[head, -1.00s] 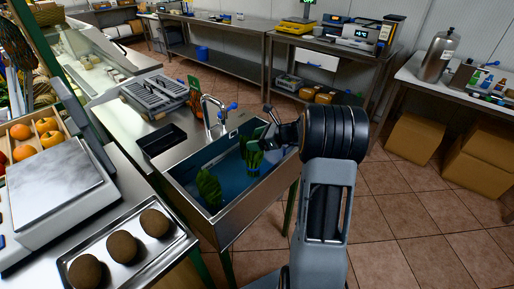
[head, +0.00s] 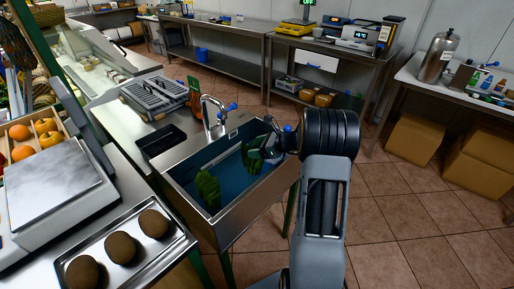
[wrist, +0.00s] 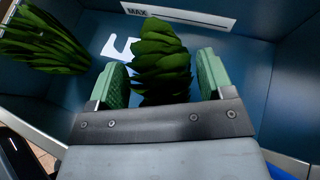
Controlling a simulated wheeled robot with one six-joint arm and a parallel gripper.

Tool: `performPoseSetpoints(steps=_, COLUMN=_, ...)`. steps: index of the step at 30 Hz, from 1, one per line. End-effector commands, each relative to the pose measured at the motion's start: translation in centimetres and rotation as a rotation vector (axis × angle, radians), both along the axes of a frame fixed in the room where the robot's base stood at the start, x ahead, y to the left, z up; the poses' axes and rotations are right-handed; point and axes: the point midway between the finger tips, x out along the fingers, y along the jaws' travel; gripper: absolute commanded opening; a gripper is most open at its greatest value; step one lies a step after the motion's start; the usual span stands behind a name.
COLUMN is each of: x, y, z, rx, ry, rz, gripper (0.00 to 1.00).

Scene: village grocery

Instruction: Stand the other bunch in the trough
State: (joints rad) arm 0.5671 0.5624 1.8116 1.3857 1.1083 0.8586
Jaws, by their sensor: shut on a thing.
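A dark green leafy bunch (wrist: 162,62) is between the green fingers of my gripper (wrist: 163,82), which is shut on it. In the head view, my gripper (head: 267,150) holds this bunch (head: 249,156) over the right part of the blue-lined metal trough (head: 252,206). Its lower end is hidden behind the gripper in the wrist view. Another leafy bunch (head: 208,188) is in the trough's near left part, apart from the gripper. It also shows at the upper left of the wrist view (wrist: 42,42). The trough's wall (wrist: 262,85) surrounds both in the wrist view.
A tap (head: 209,112) rises at the trough's back left edge. A black tray (head: 161,140) lies on the counter left of it. A scale (head: 55,190) and a tray of brown round things (head: 190,241) stand nearer left.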

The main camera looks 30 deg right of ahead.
Motion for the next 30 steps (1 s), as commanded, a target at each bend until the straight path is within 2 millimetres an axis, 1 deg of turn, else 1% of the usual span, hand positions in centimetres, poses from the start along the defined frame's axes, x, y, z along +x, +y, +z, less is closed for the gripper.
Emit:
performPoseSetpoints(steps=1, x=0.0, y=0.0, z=-0.1, rx=0.0, ry=0.0, rz=0.0, gripper=0.77)
performPoseSetpoints(steps=8, x=0.0, y=0.0, z=-0.1, rx=0.0, ry=0.0, rz=0.0, gripper=0.99)
performPoseSetpoints(steps=14, x=0.0, y=0.0, z=0.0, rx=0.0, ry=0.0, rz=0.0, gripper=1.0)
performPoseSetpoints(steps=18, x=-0.1, y=-0.1, z=0.5, rx=0.0, ry=0.0, rz=-0.001, gripper=1.0)
performPoseSetpoints(steps=23, x=-1.6, y=-1.8, z=1.5, rx=-0.002, ry=-0.002, rz=-0.004, gripper=1.0)
performPoseSetpoints(steps=30, x=-4.6, y=-4.8, z=3.6, rx=-0.001, ry=-0.001, rz=-0.005, gripper=1.0)
